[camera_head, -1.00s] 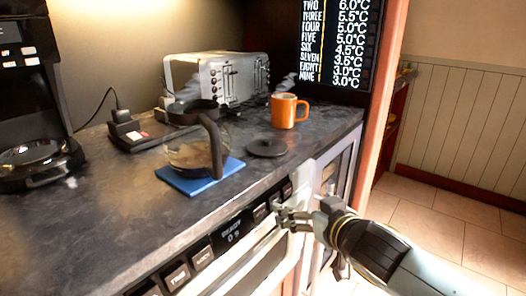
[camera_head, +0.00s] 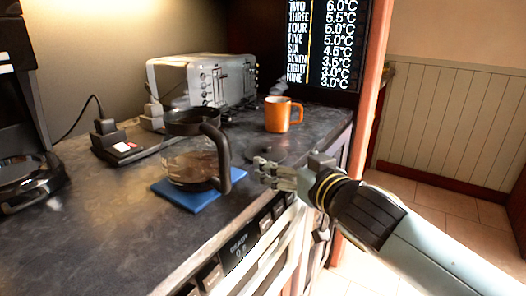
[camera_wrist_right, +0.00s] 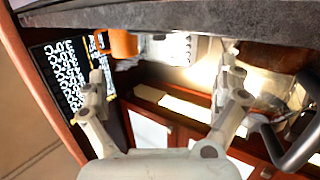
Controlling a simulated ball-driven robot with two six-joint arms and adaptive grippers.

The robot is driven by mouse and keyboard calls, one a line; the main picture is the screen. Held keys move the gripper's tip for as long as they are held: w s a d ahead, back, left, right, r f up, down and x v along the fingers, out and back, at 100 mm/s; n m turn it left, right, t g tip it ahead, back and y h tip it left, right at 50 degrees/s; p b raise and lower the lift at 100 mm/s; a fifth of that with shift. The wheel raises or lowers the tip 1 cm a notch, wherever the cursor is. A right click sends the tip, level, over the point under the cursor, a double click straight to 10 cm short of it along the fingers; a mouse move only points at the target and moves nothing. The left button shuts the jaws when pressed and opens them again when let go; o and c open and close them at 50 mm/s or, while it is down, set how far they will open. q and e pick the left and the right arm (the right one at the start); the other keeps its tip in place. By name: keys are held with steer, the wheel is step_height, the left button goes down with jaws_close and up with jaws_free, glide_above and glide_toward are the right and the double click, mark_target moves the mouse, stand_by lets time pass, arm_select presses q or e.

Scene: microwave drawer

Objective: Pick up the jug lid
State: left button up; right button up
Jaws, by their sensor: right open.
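The jug lid (camera_head: 266,154) is a flat dark disc lying on the dark counter, right of the glass jug (camera_head: 196,165). The jug has a black rim and handle and stands on a blue mat (camera_head: 192,200). My right gripper (camera_head: 258,170) is open and empty at the counter's front edge, just in front of the lid and partly overlapping it in the head view. In the right wrist view, the two fingers (camera_wrist_right: 163,75) are spread apart with nothing between them; I cannot make out the lid there. My left gripper is not in view.
An orange mug (camera_head: 277,115) stands behind the lid. A silver toaster (camera_head: 205,82) is at the back and a coffee maker (camera_head: 22,170) at the left. Bare counter lies at the front left.

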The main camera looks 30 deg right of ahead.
mark_target(268, 148)
steer(key=x, duration=0.5)
steer(key=shift+s, duration=0.1)
steer(key=x, duration=0.5)
steer(key=shift+w+d+p, duration=0.15)
steer(key=shift+w+p, duration=0.1)
steer(key=shift+p, duration=0.15)
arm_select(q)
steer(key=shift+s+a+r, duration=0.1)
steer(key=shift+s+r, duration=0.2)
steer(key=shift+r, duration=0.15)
arm_select(e)
steer(key=c, duration=1.4)
